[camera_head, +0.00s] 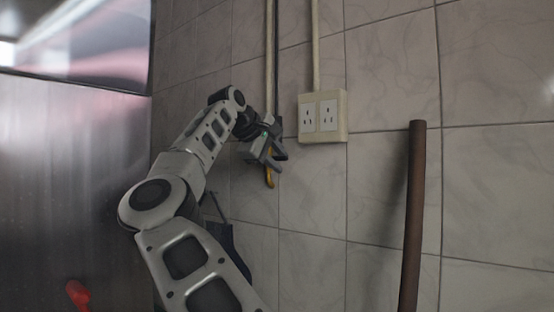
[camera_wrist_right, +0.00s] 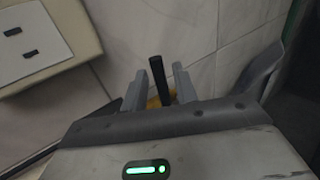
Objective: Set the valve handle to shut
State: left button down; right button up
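The valve handle (camera_wrist_right: 159,82) appears in the right wrist view as a dark, straight bar. Its near end is between the two grey fingers of my right gripper (camera_wrist_right: 160,88). The fingers stand apart, with a visible gap on the right side of the bar; contact on the left side is unclear. A yellow part (camera_wrist_right: 154,102) shows low between the fingers, and a yellow piece (camera_head: 269,179) hangs below my right gripper (camera_head: 274,153) in the head view. There the gripper is close to the tiled wall and hides most of the valve. My left gripper is out of view.
A double power outlet (camera_head: 322,117) is on the wall just right of my right gripper. A brown upright pole (camera_head: 413,215) stands further right. A shiny metal panel (camera_head: 75,190) fills the left side. A red object (camera_head: 77,294) shows low left, and a dark blue item (camera_head: 221,236) behind my arm.

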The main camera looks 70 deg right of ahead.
jog(key=shift+r, duration=0.65)
jog(key=o, duration=0.3)
notch_tip(320, 180, up, 6)
jog(key=a, duration=0.2)
jog(key=shift+s+f, duration=0.2)
jog(key=shift+s, duration=0.05)
jog(key=a+r, duration=0.1)
jog(key=s+a+r, duration=0.1)
jog(key=shift+a+r, duration=0.25)
jog(key=shift+a, duration=0.05)
jog(key=c, duration=0.3)
jog(key=s+a+r+b, duration=0.1)
jog(key=s+a+r, duration=0.2)
jog(key=a, duration=0.5)
jog(key=shift+a+r, duration=0.3)
